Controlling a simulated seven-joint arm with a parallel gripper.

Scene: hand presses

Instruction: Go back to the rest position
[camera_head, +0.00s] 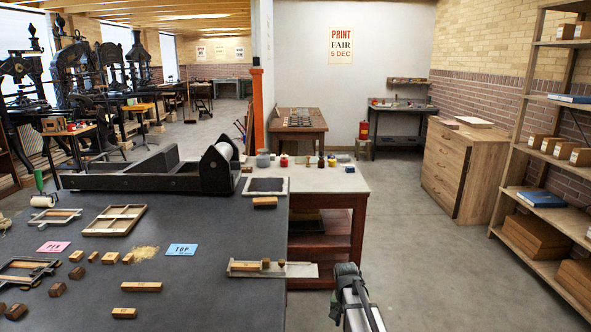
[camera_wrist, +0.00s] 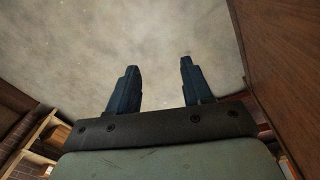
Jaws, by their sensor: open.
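My gripper (camera_wrist: 160,66) is open and empty in the wrist view. Its two dark blue fingers stand apart, with only bare grey floor behind them. In the head view my arm shows at the bottom, right of the dark worktable (camera_head: 215,300). The greenish gripper body is at its far end, over the floor and clear of the tabletop. The fingers are hard to make out in that view.
The worktable holds a long dark press bed (camera_head: 130,178), wooden blocks, a pink card (camera_head: 53,247), a blue card (camera_head: 182,249) and a metal composing stick (camera_head: 300,270). A side table (camera_head: 330,180) stands behind my gripper. Floor (camera_head: 430,260) is free to the right, before shelves (camera_head: 545,150).

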